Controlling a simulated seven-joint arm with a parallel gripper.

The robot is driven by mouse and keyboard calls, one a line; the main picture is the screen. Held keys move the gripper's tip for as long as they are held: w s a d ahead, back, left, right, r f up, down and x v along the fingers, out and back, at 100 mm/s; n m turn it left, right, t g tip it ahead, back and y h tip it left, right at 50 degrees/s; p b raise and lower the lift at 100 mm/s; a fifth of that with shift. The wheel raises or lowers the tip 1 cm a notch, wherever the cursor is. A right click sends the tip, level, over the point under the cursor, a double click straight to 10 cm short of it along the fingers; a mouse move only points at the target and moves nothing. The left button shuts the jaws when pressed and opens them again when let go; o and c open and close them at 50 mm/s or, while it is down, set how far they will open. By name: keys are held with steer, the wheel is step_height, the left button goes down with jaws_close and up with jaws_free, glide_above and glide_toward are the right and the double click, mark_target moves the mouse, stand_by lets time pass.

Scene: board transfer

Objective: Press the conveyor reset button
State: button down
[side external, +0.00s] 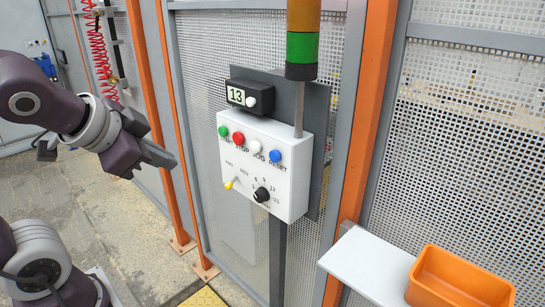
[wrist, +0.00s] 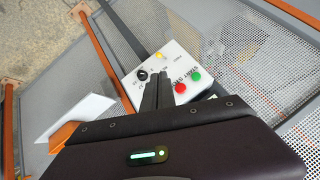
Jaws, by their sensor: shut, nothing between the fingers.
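The blue button (side external: 275,156) sits at the right end of the button row on the white control box (side external: 249,186), above the label RESET. The green (side external: 223,131), red (side external: 238,139) and white (side external: 256,147) buttons sit to its left. My gripper (side external: 172,160) is shut and empty, to the left of the box and apart from it, pointing towards it. In the wrist view my shut fingers (wrist: 158,76) overlap the box (wrist: 158,67). The green (wrist: 194,76) and red (wrist: 180,88) buttons show there; the blue and white ones are hidden.
An orange bin (side external: 457,278) rests on a white shelf (side external: 372,262) at right. Mesh fencing stands behind.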

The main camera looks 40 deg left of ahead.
mark_target(275, 156)
steer(key=w+a+r+m+t, duration=0.1)
steer(key=w+a+m+t, duration=0.15)
steer(key=w+m, duration=0.5)
steer(key=s+d+f+m+g+h, duration=0.1)
steer(key=d+f+m+h, duration=0.4)
steer(key=d+m+h, duration=0.4)
steer(key=d+m, duration=0.1)
steer(key=m, duration=0.2)
steer(key=shift+s+m, duration=0.3)
steer(key=shift+m, duration=0.05)
steer(key=shift+g, duration=0.25)
steer(key=w, duration=0.9)
steer(key=shift+w, duration=0.1)
steer(key=shift+w+r, duration=0.1)
steer(key=shift+w, duration=0.15)
